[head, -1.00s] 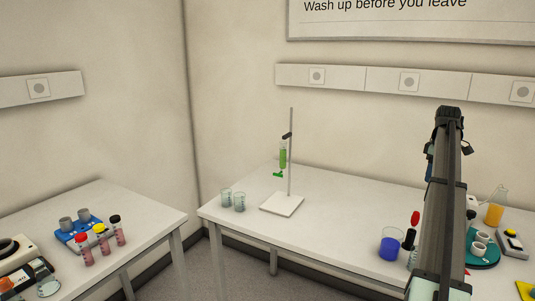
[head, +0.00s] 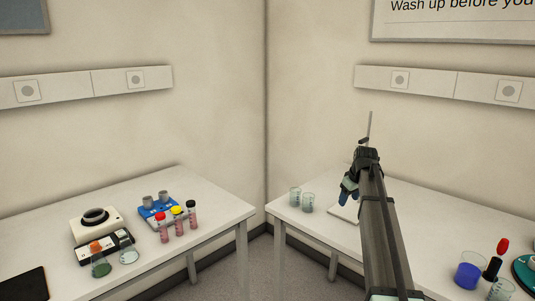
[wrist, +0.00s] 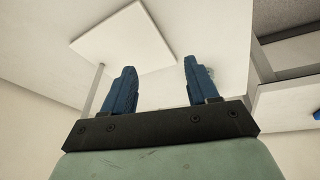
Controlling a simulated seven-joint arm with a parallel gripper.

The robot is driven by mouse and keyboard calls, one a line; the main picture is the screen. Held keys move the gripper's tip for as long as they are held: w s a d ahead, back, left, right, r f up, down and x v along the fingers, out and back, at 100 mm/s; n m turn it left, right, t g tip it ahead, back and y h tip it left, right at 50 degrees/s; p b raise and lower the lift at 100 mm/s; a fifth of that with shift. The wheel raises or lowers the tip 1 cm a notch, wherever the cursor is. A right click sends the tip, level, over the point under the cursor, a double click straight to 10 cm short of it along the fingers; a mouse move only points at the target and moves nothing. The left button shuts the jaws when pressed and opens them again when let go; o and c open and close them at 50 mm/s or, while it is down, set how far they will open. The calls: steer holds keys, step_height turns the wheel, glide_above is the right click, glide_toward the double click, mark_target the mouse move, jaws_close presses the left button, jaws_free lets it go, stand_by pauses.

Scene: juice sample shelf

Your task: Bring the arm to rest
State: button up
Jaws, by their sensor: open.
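My arm reaches up and forward over the right table (head: 440,235) in the head view. My gripper (head: 348,190) is at its far end, partly hidden behind my own arm, in front of the stand. In the wrist view my gripper (wrist: 157,88) shows two blue fingers, apart, with nothing between them. The white stand base (wrist: 125,42) shows beyond the fingers, with its rod (wrist: 92,90) beside the left finger. In the head view the stand base (head: 343,213) and the rod's top (head: 369,127) show, and my arm hides the rest.
Two glass beakers (head: 301,200) stand left of the stand. A blue-filled beaker (head: 468,276) and a red-topped dropper (head: 496,258) stand at the right. The left table (head: 60,215) holds red, yellow and black-capped tubes (head: 178,225), a blue rack (head: 158,208) and a white device (head: 96,224). A gap separates the tables.

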steer(key=a+f+y, duration=0.1)
steer(key=a+f, duration=0.2)
steer(key=a, duration=0.6)
steer(key=a+f, duration=0.2)
steer(key=a, duration=0.8)
steer(key=s+a+f, duration=0.3)
steer(key=f, duration=0.3)
steer(key=s+a+f, duration=0.2)
steer(key=f, duration=0.4)
steer(key=s+d+f+m+g, duration=0.2)
steer(key=s+d+f+g, duration=0.1)
steer(key=s+f, duration=1.1)
steer(key=s+d+f+m+g, duration=0.1)
steer(key=s+d+f+g, duration=0.15)
steer(key=s+f, duration=1.2)
steer(key=s+d+f+m+g, duration=0.1)
steer(key=s+f, duration=0.3)
steer(key=s, duration=0.6)
steer(key=s+d+f+g+h, duration=0.1)
steer(key=s+f, duration=0.4)
steer(key=s, duration=0.6)
steer(key=s+d+f+m+g, duration=0.1)
steer(key=s+d+f+g, duration=0.1)
steer(key=s, duration=0.9)
step_height(320, 180, down, 3)
steer(key=shift+r+m+g+h, duration=0.2)
steer(key=shift+m+g+h, duration=0.1)
steer(key=shift+g, duration=0.35)
